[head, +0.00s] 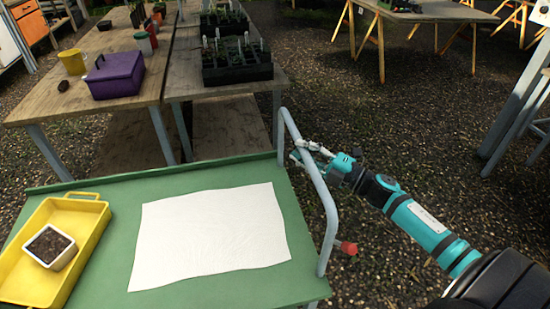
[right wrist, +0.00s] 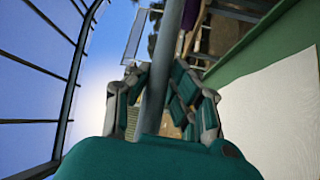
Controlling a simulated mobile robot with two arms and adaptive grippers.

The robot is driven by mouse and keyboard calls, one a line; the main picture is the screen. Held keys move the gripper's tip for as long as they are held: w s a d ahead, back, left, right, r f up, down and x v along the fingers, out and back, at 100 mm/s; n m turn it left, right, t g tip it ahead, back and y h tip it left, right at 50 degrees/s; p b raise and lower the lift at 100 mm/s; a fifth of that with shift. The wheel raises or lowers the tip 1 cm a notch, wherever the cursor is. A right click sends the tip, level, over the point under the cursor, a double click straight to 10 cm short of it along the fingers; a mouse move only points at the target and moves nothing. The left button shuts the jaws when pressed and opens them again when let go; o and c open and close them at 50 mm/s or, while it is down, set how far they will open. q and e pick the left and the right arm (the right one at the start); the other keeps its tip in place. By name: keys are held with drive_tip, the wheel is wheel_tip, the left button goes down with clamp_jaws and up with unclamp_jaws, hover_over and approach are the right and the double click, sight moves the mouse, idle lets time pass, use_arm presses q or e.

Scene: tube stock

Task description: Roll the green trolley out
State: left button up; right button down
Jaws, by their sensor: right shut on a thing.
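The green trolley (head: 105,200) stands close in front of me in the head view, its grey tube handle (head: 326,205) rising along its right side. A white sheet (head: 210,235) and a yellow tray (head: 85,233) holding a small white pot of soil (head: 49,247) lie on its top. My right gripper (head: 307,152) is shut on the handle. In the right wrist view the handle (right wrist: 163,65) runs between the fingers (right wrist: 160,95), with the trolley's green top (right wrist: 265,45) to the right. The trolley's wheels are hidden. My left gripper is not in view.
Wooden benches (head: 62,94) stand just beyond the trolley's far edge, with a purple box (head: 115,75) and a black seedling tray (head: 237,68). Gravel floor (head: 400,110) is open to the right. A trestle table (head: 440,12) stands farther back. A red knob (head: 349,248) sticks out beside the handle.

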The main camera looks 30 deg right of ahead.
drive_tip(key=s+d, duration=0.2)
drive_tip(key=d, duration=0.5)
drive_tip(key=shift+b, duration=0.4)
drive_tip(key=shift+r, duration=0.1)
drive_tip(key=c, duration=1.2)
unclamp_jaws()
drive_tip(key=shift+o, duration=0.2)
drive_tip(key=v, duration=1.2)
drive_tip(key=shift+d, duration=0.15)
